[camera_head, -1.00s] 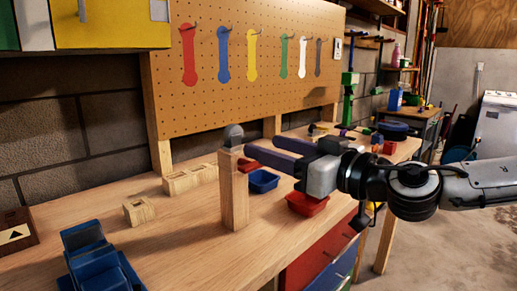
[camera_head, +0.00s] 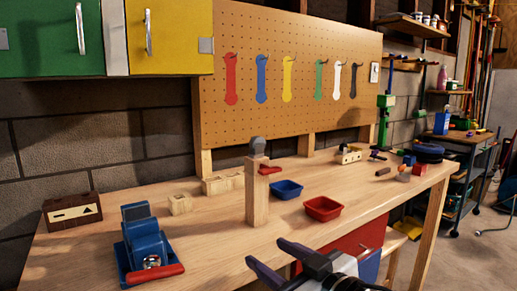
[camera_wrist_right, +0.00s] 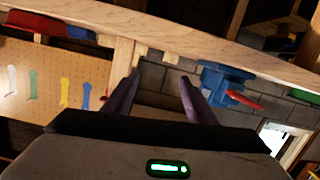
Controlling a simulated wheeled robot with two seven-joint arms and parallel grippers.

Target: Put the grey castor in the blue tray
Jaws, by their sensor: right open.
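The grey castor (camera_head: 258,146) sits on top of an upright wooden post (camera_head: 257,195) on the workbench. The blue tray (camera_head: 287,190) lies on the bench right of the post and looks empty. My right gripper (camera_head: 266,254) is open and empty at the bench's front edge, low in the head view and well apart from the castor. The right wrist view is upside down; its open fingers (camera_wrist_right: 159,78) point toward the bench, with the post (camera_wrist_right: 121,55) beyond and the blue tray (camera_wrist_right: 82,33) partly visible. I cannot make out the castor there. My left gripper is not in view.
A red tray (camera_head: 323,208) lies right of the blue tray. A blue vise (camera_head: 146,245) with a red handle stands at the left front. Wooden blocks (camera_head: 222,184) lie behind the post, and a red object (camera_head: 270,170) shows beside it. A pegboard (camera_head: 300,85) stands behind.

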